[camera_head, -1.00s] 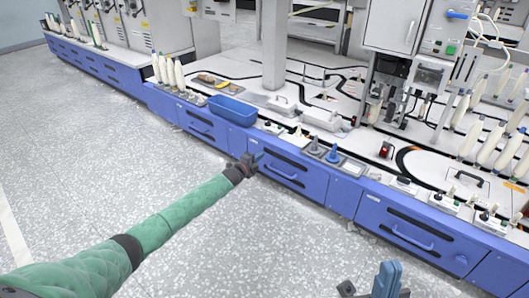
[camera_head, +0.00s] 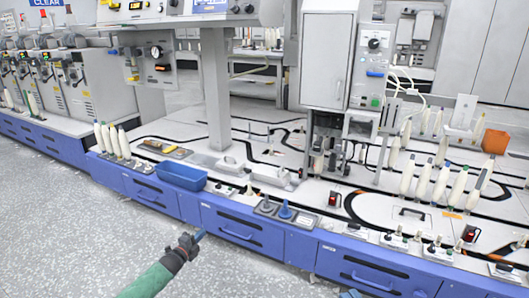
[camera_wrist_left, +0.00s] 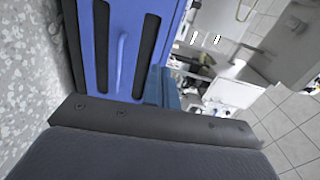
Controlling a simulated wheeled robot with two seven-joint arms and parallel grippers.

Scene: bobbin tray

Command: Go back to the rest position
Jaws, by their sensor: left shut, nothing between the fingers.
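My left gripper (camera_head: 196,240) is at the end of the green-sleeved arm, in front of the blue drawer fronts and apart from them. It is shut and empty. The blue bobbin tray (camera_head: 180,175) sits on the bench top, clear of both grippers.
The long bench with blue drawers (camera_head: 240,228) runs across the view. White bobbins (camera_head: 112,140) stand at its left and more bobbins (camera_head: 428,178) at its right. A grey cabinet (camera_head: 326,62) rises from the bench. Speckled floor (camera_head: 60,230) is open at the left.

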